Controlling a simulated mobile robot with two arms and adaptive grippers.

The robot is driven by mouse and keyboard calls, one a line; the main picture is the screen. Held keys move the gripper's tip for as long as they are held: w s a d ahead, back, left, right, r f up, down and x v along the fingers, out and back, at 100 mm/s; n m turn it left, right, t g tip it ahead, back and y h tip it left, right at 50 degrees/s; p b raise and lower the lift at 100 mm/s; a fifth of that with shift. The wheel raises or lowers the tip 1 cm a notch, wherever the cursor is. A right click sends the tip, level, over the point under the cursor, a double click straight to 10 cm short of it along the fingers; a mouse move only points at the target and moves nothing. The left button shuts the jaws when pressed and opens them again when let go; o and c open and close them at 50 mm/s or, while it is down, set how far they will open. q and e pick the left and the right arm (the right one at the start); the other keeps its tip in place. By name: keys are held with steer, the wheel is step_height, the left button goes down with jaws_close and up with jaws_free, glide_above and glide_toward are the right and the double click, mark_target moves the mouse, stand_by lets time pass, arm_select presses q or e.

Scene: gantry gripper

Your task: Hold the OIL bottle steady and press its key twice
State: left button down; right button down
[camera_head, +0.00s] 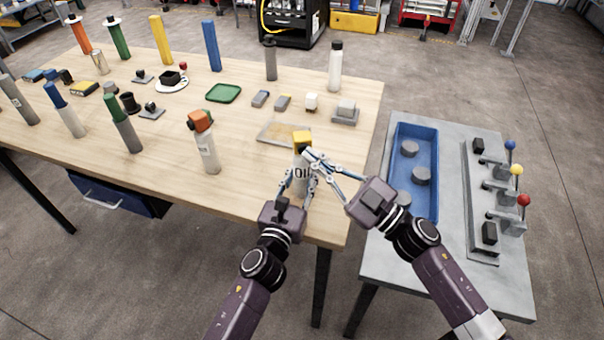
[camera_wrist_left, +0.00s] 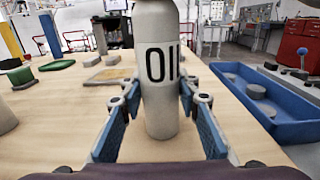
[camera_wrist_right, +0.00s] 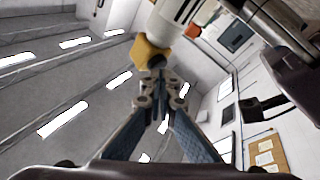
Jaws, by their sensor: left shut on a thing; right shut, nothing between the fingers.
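The OIL bottle (camera_head: 301,181) is white with dark lettering and a yellow top part (camera_head: 301,138). It stands upright near the front right corner of the wooden table. My left gripper (camera_head: 300,176) is shut on its body, one finger on each side; the lettering shows between the fingers in the left wrist view (camera_wrist_left: 160,75). My right gripper (camera_head: 308,156) is shut and empty, its tips close beside the bottle's upper part. In the right wrist view the yellow part (camera_wrist_right: 150,52) is just beyond the closed fingertips (camera_wrist_right: 160,82). I cannot tell whether they touch it.
A white bottle with an orange top (camera_head: 204,142) stands to the left. A flat tan plate (camera_head: 275,134) lies behind the OIL bottle. A grey bench (camera_head: 375,240) with a blue tray (camera_head: 432,170) and colored-knob levers (camera_head: 517,170) stands to the right. Many other items stand farther left.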

steer(key=s+d, duration=0.1)
steer(key=s, duration=0.5)
stand_by(0.4)
stand_by(1.8)
steer(key=shift+w+a, duration=0.15)
steer(key=shift+w, duration=0.85)
steer(key=shift+w+a, duration=0.2)
steer(key=shift+w, duration=0.75)
steer(key=shift+w+a, duration=0.15)
steer(key=shift+w, duration=0.85)
steer(key=shift+w, duration=0.45)
